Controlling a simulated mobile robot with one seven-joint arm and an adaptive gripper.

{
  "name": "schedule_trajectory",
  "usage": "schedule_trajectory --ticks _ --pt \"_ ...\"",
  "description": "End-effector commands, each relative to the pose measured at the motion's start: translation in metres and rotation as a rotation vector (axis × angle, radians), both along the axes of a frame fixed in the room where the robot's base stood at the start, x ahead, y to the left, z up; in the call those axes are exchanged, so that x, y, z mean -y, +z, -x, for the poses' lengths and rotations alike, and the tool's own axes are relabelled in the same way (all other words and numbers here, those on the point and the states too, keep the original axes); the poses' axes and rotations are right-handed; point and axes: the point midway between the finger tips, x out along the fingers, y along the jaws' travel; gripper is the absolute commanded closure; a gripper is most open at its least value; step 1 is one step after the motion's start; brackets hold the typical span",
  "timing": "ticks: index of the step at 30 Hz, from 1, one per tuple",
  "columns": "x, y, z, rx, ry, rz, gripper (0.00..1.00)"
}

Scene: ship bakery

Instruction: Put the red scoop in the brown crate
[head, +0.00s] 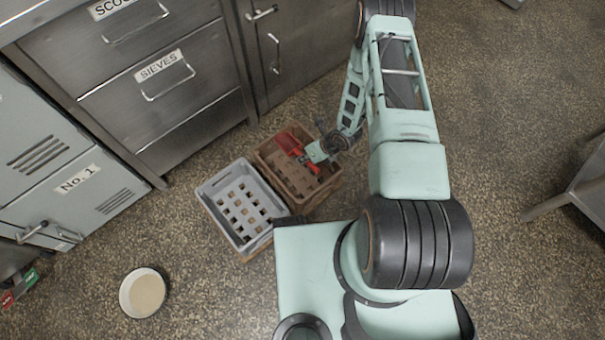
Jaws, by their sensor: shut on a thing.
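The red scoop (289,143) is over the opening of the brown crate (324,191), within its rim as seen from above. Its wide end points to the upper left and its handle runs toward the lower right. I cannot tell whether it touches the crate floor. My gripper (311,163) is at the crate's right side, shut on the red scoop near the handle. My wrist hides part of the crate's upper right edge, and the fingertips are small and hard to make out.
A grey crate (206,201) stands beside the brown crate on its left. Steel drawers labelled SIEVES (160,90) and a cabinet (290,50) stand behind. A round pan (143,293) with pale contents lies on the floor. Floor to the right is open, up to a metal stand (585,185).

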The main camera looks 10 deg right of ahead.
Motion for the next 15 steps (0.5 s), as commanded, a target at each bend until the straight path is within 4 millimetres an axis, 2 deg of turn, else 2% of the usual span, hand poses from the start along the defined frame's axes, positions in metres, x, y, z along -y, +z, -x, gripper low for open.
schedule_trajectory --ticks 1,6,10,15 --pt "0.0 -0.02 0.001 -0.002 -0.001 -0.001 1.0" --pt "-0.001 -0.064 0.001 -0.001 -0.001 -0.003 1.0" --pt "0.0 -0.084 0.0 0.0 0.0 -0.001 1.0" --pt "0.0 -0.094 -0.001 0.001 0.001 -0.001 1.0"
